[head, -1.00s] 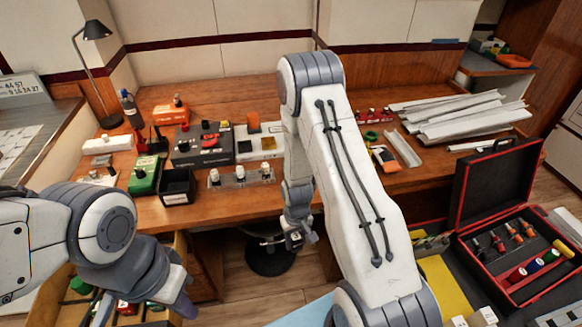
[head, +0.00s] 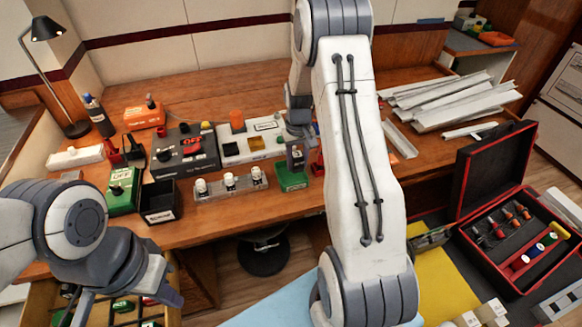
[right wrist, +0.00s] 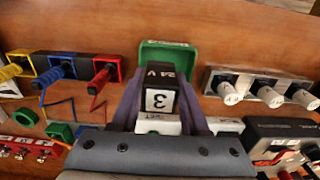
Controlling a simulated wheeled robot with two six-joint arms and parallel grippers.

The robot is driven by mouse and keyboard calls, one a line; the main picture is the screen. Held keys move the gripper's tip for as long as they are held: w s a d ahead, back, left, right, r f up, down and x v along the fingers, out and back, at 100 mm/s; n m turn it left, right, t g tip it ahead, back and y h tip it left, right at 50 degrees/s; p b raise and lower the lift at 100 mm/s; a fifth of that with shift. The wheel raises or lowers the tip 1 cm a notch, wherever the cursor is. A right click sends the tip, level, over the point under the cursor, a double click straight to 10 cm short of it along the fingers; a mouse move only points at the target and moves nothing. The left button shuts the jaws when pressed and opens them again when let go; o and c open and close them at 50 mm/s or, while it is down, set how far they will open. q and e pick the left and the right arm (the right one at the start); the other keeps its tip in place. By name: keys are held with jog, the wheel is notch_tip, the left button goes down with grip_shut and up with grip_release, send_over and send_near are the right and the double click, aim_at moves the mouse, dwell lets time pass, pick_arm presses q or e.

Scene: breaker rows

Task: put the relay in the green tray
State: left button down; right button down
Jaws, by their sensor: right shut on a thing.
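The relay (right wrist: 160,92) is a dark block with "24 V" and a white label "3", seen in the right wrist view. My right gripper (head: 297,162) is shut on it. It holds the relay at the green tray (head: 292,180), a small tray on the desk. In the right wrist view the green tray (right wrist: 168,58) lies just beyond the relay, which overlaps its near edge in the picture. I cannot tell whether they touch. My left gripper (head: 122,303) is open and empty at the lower left, over an open drawer.
A rail with white knobs (head: 230,182) stands left of the green tray. A black bin (head: 158,203) and a dark control box (head: 186,152) are further left. White channel strips (head: 450,100) lie at right, with an open red-edged case (head: 510,240) below them.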

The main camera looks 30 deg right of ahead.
aim_at(291, 177)
jog(key=w+f, duration=0.1)
jog(key=w, duration=0.2)
jog(key=shift+a+f, duration=0.2)
jog(key=shift+f, duration=0.2)
jog(key=shift+f+p, duration=0.45)
jog(key=shift+f, duration=1.6)
jog(key=shift+f, duration=0.1)
jog(key=c, duration=0.7)
grip_release()
